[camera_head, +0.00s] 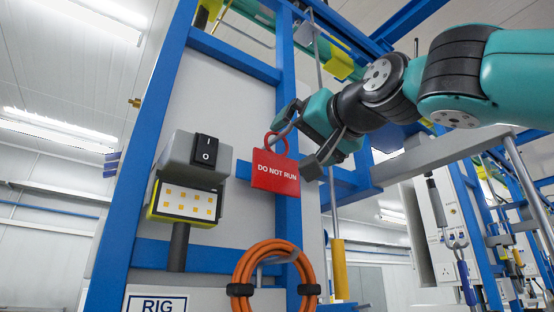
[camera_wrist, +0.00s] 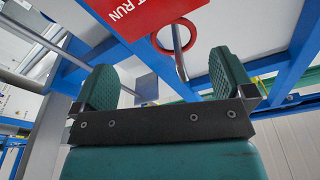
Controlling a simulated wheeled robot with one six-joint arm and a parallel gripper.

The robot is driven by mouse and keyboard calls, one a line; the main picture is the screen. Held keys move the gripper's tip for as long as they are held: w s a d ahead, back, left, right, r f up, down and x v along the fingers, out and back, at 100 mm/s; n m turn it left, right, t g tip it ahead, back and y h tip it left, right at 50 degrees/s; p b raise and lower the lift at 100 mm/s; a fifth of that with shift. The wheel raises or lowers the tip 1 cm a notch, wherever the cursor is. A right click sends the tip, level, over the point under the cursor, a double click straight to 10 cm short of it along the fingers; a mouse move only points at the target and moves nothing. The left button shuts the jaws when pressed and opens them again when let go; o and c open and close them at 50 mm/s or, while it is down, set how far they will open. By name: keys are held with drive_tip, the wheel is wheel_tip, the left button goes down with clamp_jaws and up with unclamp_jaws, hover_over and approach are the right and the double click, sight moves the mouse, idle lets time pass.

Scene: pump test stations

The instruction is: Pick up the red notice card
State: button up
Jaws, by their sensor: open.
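The red notice card (camera_head: 275,172) reads "DO NOT RUN" and hangs upright by its red ring (camera_head: 270,139) in front of the blue frame. In the wrist view, the card (camera_wrist: 140,22) is cut off by the top edge. Its ring (camera_wrist: 157,44) shows there around a grey rod, beyond the fingertips and between them. My gripper (camera_head: 308,138) is just right of the ring and card in the head view. Its jaws (camera_wrist: 165,80) are apart with nothing between the pads. Whether a finger touches the card, I cannot tell.
A switch box (camera_head: 197,162) with a yellow-edged lamp panel (camera_head: 185,204) is left of the card. An orange hose coil (camera_head: 240,272) hangs below it. Blue posts and bars (camera_head: 235,55) surround the card. A yellow-sleeved pole (camera_head: 340,268) stands at lower right.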

sight(288, 148)
drive_tip(key=p+x, duration=0.3)
drive_tip(key=x, duration=0.2)
drive_tip(key=shift+w+p, duration=0.1)
drive_tip(key=shift+p, duration=0.25)
drive_tip(key=c, duration=0.6)
